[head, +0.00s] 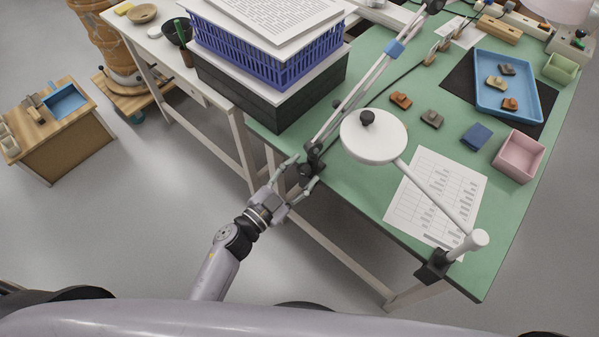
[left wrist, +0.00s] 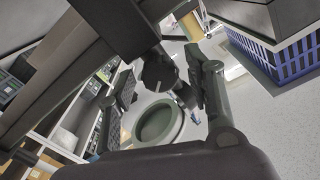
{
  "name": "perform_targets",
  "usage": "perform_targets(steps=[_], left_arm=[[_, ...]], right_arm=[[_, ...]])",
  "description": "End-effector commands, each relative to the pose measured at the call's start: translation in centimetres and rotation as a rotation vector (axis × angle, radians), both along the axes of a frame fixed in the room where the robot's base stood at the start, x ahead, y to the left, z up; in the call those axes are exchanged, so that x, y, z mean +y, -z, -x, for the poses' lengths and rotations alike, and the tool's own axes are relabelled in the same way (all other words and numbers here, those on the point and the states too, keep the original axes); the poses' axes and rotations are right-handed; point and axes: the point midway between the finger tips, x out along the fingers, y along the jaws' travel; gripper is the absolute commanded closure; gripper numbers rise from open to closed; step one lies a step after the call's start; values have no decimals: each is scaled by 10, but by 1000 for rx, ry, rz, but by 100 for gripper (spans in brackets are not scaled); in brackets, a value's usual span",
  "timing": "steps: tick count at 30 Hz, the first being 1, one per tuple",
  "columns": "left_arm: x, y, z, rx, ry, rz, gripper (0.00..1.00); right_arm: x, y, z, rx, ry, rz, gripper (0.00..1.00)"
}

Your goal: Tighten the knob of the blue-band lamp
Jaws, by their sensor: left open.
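The blue-band lamp has a jointed grey arm with a blue band (head: 393,49), rising from a dark clamp at the green table's left edge. Its dark knob (head: 306,170) is low on the clamp, partly hidden by my gripper. My left gripper (head: 297,176) is open, its fingers on either side of the knob. In the left wrist view, the fingers (left wrist: 165,88) stand apart with a dark round knob (left wrist: 158,73) between their tips. Gaps seem to show beside it, but I cannot tell whether either finger touches it. My right gripper is not in view.
A second lamp with a white round head (head: 374,138) has its clamp (head: 434,266) at the near edge. A dark box (head: 270,88) under a blue basket (head: 265,50) stands close left of the lamp arm. A printed sheet (head: 437,196) and blue tray (head: 507,85) lie rightward.

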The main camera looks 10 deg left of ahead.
Motion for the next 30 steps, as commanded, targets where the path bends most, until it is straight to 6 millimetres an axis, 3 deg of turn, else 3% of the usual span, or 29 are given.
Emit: perform_targets(steps=[5,21,30], left_arm=[[5,1,8,1,1,-1,52],[62,2,90,3,0,-1,52],[68,2,99,0,0,0,52]], right_arm=[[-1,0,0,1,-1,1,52],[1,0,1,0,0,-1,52],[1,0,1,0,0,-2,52]])
